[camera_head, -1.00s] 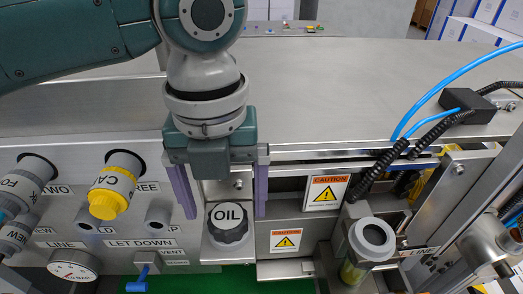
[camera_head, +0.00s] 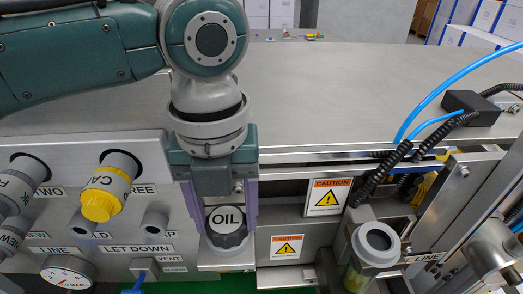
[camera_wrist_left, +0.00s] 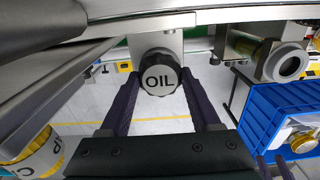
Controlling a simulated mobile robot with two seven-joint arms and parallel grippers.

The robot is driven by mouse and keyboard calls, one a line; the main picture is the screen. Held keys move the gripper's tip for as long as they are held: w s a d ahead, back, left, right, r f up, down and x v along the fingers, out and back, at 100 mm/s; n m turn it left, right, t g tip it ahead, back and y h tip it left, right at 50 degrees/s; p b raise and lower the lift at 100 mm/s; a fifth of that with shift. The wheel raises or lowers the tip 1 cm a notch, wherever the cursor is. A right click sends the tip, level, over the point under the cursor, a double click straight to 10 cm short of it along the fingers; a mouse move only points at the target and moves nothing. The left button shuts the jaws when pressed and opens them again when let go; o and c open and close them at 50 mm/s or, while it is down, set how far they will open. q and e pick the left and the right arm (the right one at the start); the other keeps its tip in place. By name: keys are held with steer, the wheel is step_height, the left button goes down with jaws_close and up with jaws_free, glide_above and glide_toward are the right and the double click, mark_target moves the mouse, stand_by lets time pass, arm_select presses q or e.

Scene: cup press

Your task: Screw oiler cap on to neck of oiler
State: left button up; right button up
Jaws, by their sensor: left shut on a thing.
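The left wrist view also shows the cap (camera_wrist_left: 158,76) between the fingers. The oiler neck (camera_head: 377,240), an open grey ring with a dark hole, stands to the right above a yellowish body. It also shows at the upper right of the wrist view (camera_wrist_left: 289,64).
A panel with yellow and grey knobs (camera_head: 105,190) and a gauge (camera_head: 68,273) is at left. Caution plates (camera_head: 327,197) lie between cap and oiler. Black coiled hoses and blue tubes (camera_head: 425,97) run near the oiler. The steel top behind is mostly clear.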

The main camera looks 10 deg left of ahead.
mark_target(227, 219)
arm_select(q)
jaws_close()
steer(key=shift+r+p, duration=0.65)
steer(key=shift+p, duration=0.1)
arm_select(e)
steer(key=shift+r, duration=0.8)
arm_select(q)
steer(key=shift+r+p, duration=1.1)
steer(key=shift+p, duration=0.05)
arm_select(e)
step_height(227, 219, up, 2)
steer(key=shift+r, duration=0.1)
arm_select(q)
steer(key=shift+d, duration=0.1)
